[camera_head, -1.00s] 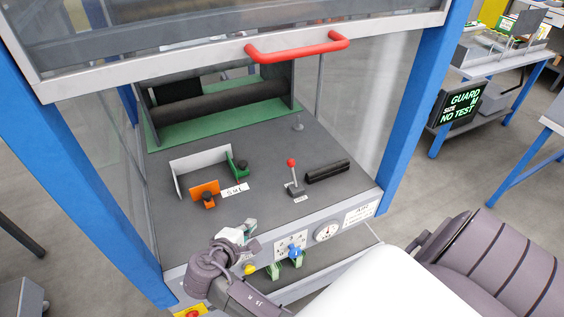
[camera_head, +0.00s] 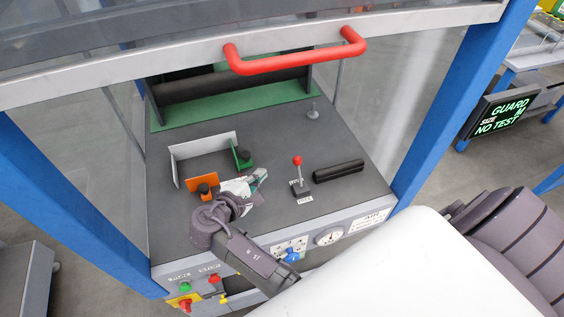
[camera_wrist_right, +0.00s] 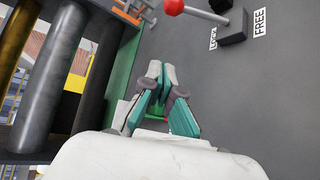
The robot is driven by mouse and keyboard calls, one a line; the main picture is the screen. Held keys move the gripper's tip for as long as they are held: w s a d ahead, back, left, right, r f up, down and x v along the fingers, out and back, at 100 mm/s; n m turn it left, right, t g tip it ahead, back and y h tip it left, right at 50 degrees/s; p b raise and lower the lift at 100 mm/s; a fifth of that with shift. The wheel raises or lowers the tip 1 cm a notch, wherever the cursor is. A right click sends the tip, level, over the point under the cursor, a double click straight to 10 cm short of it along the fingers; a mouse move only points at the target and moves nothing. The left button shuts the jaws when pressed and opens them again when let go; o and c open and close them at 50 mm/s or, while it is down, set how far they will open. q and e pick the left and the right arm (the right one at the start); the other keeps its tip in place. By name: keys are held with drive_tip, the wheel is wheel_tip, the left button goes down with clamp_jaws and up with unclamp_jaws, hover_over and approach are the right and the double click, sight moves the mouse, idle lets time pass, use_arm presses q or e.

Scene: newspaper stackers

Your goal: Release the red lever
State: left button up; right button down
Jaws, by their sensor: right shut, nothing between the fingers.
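The red lever (camera_head: 297,162) has a red ball on a thin metal stem. It stands upright on a dark base block (camera_head: 300,188) on the grey machine bed, with a FREE label in front. In the right wrist view its red knob (camera_wrist_right: 174,7) is at the top edge, next to the base and the FREE label (camera_wrist_right: 260,22). My right gripper (camera_head: 260,175) is over the bed, left of the lever and apart from it. Its fingers (camera_wrist_right: 160,72) are closed together with nothing between them. My left gripper is not in view.
A raised guard with a red handle (camera_head: 297,62) hangs above the bed. Orange (camera_head: 202,189) and green (camera_head: 241,158) brackets stand left of the lever, a black bar (camera_head: 338,170) to its right. A front panel (camera_head: 290,250) carries knobs and a gauge. Blue posts flank the opening.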

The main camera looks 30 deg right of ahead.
sight(299, 172)
drive_tip(key=b+x, duration=0.4)
drive_tip(key=x, duration=0.5)
drive_tip(key=shift+w+d+f+b, duration=0.1)
drive_tip(key=shift+d+f+b, duration=0.1)
drive_tip(key=shift+f+b, duration=0.15)
drive_tip(key=s, duration=0.1)
drive_tip(key=s+d+r+p, duration=0.1)
drive_tip(key=s+r+p, duration=0.1)
drive_tip(key=shift+d, duration=0.25)
drive_tip(key=shift+s+p, duration=0.2)
drive_tip(key=shift+p, duration=0.1)
drive_tip(key=shift+w, duration=0.1)
drive_tip(key=shift+d+f, duration=0.1)
